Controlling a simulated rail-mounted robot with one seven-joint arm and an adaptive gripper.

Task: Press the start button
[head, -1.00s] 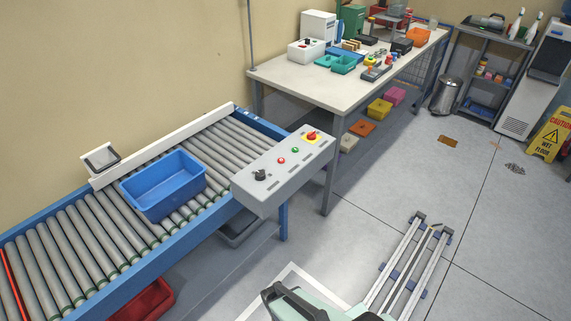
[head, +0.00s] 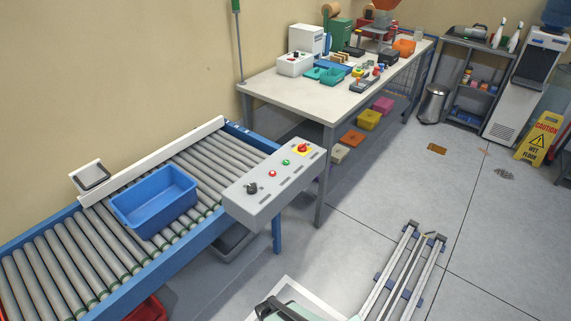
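A grey control panel (head: 274,186) is fixed at the right end of the roller conveyor. On it, from left to right, are a black knob (head: 252,188), a red button (head: 272,173), a green button (head: 286,162) and a larger red button on a yellow base (head: 303,148). Any lettering on the panel is too small to read. My gripper is not in this view.
A blue bin (head: 155,201) sits on the roller conveyor (head: 62,274). A white workbench (head: 300,98) with trays and tools stands behind the panel. A pair of floor rails (head: 402,273) lies at lower right. The grey floor between the rails and conveyor is mostly clear.

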